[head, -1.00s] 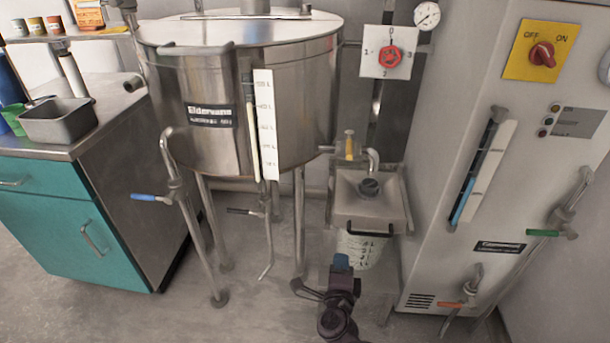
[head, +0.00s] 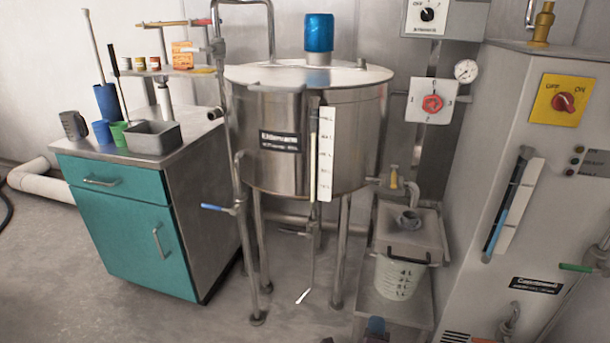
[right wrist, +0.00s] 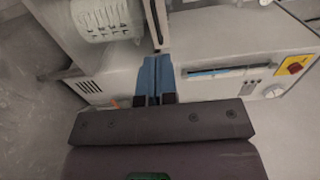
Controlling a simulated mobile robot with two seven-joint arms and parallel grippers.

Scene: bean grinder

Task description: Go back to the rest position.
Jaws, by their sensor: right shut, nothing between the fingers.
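My right gripper (head: 376,326) barely shows at the bottom edge of the head view, low in front of the stand with the bucket. In the right wrist view its blue fingers (right wrist: 155,80) are together, with nothing between them. The metal box with a round inlet (head: 408,222) stands at the right of the steel tank, and the white marked bucket (head: 398,279) is below it. The bucket also shows in the right wrist view (right wrist: 103,20), apart from the fingers. My left gripper is in neither view.
The steel tank (head: 360,138) stands on legs in the middle. A teal cabinet (head: 128,232) with a grey tray (head: 153,138) and cups is at left. A grey machine (head: 480,220) with a red switch (head: 563,102) is at right. Floor in front of the cabinet is clear.

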